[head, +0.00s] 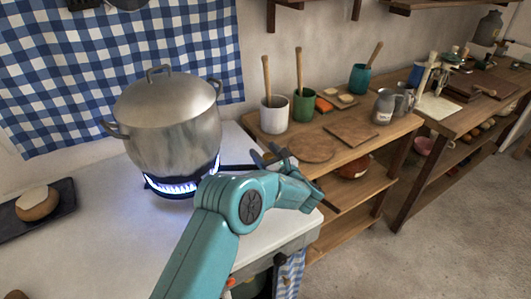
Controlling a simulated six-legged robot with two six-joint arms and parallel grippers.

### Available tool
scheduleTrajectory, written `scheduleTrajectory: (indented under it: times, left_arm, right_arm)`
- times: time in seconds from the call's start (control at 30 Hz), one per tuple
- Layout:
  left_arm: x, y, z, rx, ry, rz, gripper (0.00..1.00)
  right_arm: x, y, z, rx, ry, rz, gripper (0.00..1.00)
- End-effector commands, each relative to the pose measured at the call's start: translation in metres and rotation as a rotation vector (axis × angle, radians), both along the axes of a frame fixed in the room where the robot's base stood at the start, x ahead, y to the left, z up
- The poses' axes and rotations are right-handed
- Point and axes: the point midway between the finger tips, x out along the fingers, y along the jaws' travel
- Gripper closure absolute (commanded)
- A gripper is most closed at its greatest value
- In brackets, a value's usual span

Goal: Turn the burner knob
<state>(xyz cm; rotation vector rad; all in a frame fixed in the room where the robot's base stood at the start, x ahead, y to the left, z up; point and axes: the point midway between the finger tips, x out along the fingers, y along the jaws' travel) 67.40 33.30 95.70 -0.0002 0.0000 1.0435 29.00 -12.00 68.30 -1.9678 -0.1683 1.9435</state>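A dark bar (237,167) runs right from the burner toward my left gripper (270,154). The gripper's dark fingers look spread apart, with nothing visible between them, above the right end of the white counter. I cannot tell whether they touch the bar. A small dark knob-like part (281,258) shows on the counter's front side; I cannot tell if it is the burner knob. My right gripper is out of view.
The white counter (95,240) holds a dark tray (60,208) with a round loaf (37,204). A wooden shelf (345,160) at right carries a white pot (273,117), a green pot (304,106) and boards. A checked cloth (60,75) hangs behind. Floor is clear at lower right.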

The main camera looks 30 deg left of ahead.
Motion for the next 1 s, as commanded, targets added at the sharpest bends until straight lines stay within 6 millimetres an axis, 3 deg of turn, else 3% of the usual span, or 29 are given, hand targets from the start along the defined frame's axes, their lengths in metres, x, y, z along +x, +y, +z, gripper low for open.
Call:
scheduleTrajectory:
  times: [0.27,0.7,1.0]
  left_arm:
    - [-0.006,-0.011,-0.001,-0.001,-0.001,-0.002,0.37]
    - [-0.060,-0.106,-0.001,0.001,-0.001,-0.006,0.37]
    - [-0.081,-0.139,0.000,-0.001,-0.001,-0.001,0.37]
  right_arm:
    - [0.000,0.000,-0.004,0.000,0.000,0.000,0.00]
    - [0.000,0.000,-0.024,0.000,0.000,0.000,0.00]
    - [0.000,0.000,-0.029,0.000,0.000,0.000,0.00]
